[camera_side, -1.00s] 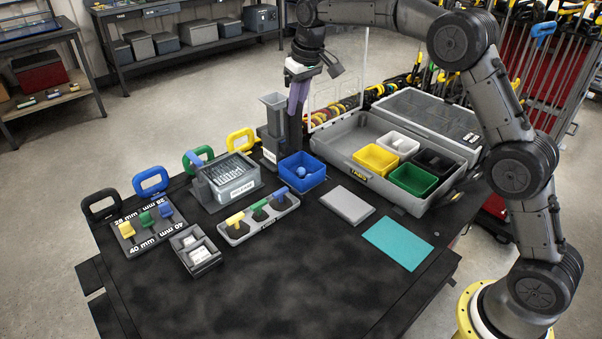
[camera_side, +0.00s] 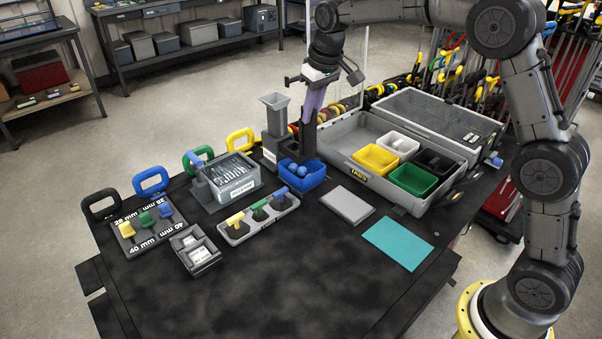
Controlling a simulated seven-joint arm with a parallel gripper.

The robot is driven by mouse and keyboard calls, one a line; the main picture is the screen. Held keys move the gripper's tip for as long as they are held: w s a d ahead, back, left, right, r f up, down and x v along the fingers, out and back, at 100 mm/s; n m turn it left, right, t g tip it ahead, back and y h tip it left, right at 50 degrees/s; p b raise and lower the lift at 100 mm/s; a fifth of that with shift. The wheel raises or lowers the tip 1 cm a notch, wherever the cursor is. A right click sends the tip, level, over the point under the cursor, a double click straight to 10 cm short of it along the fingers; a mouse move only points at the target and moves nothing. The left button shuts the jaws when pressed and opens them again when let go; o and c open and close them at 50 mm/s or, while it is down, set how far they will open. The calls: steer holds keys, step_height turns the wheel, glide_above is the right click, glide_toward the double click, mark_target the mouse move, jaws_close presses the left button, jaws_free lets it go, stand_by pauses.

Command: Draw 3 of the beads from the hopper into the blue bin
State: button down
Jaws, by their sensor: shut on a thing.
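The blue bin (camera_side: 312,181) stands near the table's middle. At least two blue beads (camera_side: 302,171) show in it, close together under my fingers. My gripper (camera_side: 300,157) points down over the bin's back left part, its dark lower end right above the beads. It is shut on what seems to be a blue bead; the fingers hide the grip. The grey hopper (camera_side: 275,117), with a flared top, stands upright just left of my gripper. Its inside and the beads in it cannot be seen.
The grey case with the yellow bin (camera_side: 375,158), green bin (camera_side: 413,180), white bin (camera_side: 398,144) and black bin (camera_side: 435,162) lies to the right. A grey box of metal parts (camera_side: 229,180) is to the left. A grey block (camera_side: 347,205) and teal mat (camera_side: 397,243) lie in front.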

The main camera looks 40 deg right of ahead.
steer(key=shift+w+r, duration=0.15)
steer(key=shift+r, duration=0.1)
steer(key=w, duration=0.6)
steer(key=shift+w, duration=0.2)
stand_by(0.6)
stand_by(0.5)
steer(key=c, duration=1.1)
jaws_free()
steer(key=shift+o, duration=0.7)
steer(key=shift+s+f, duration=0.1)
steer(key=shift+f, duration=0.05)
